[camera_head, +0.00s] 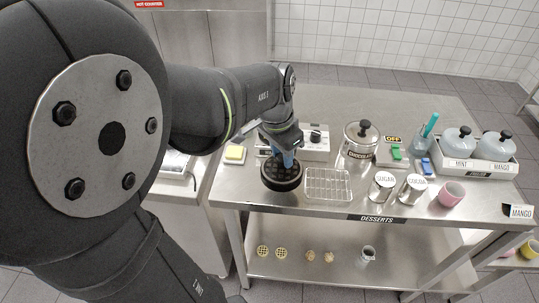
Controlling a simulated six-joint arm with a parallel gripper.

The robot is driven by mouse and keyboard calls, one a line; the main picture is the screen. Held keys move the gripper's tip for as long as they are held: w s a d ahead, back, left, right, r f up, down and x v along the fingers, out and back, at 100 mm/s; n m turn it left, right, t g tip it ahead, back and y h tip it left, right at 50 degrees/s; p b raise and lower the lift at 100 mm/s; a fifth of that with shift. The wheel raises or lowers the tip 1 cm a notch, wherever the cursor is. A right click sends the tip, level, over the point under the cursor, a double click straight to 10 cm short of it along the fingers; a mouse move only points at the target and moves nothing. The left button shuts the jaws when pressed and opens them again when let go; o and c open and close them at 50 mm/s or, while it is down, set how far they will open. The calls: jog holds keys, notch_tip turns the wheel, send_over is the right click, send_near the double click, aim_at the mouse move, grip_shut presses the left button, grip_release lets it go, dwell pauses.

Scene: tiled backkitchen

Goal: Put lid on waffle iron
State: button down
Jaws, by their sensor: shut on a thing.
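The waffle iron (282,185) is a round black thing with a gridded face. It stands near the front left of the steel table. My gripper (286,159) reaches down from behind, its blue fingers at the iron's back upper edge. It is shut on what looks like the dark lid (276,170). The lid and base are hard to tell apart at this size. I cannot tell whether they touch, and the fingers hide part of the back edge.
A wire rack (328,184) is close on the right of the iron. Behind is a white box with a black knob (316,137). The chocolate pot (358,146), sugar tin (382,187) and pink cup (451,194) stand right.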

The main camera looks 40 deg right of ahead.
jog(key=s+r, duration=0.4)
jog(key=s, duration=0.3)
jog(key=w+d+r+n+t, duration=0.1)
jog(key=w+d+n, duration=0.3)
jog(key=w, duration=0.7)
jog(key=w+d+r+n, duration=0.1)
jog(key=w+d+n, duration=0.1)
jog(key=w+d, duration=0.7)
jog(key=shift+w+a+f, duration=0.3)
jog(key=shift+a+f, duration=0.1)
jog(key=shift+f, duration=0.75)
jog(key=shift+w+a+f, duration=0.25)
jog(key=shift+a+f, duration=0.2)
jog(key=shift+f, duration=0.65)
jog(key=shift+w+a+f, duration=0.3)
jog(key=shift+a+f, duration=0.1)
jog(key=shift+f, duration=0.75)
jog(key=shift+f, duration=0.15)
jog(key=c, duration=0.5)
grip_release()
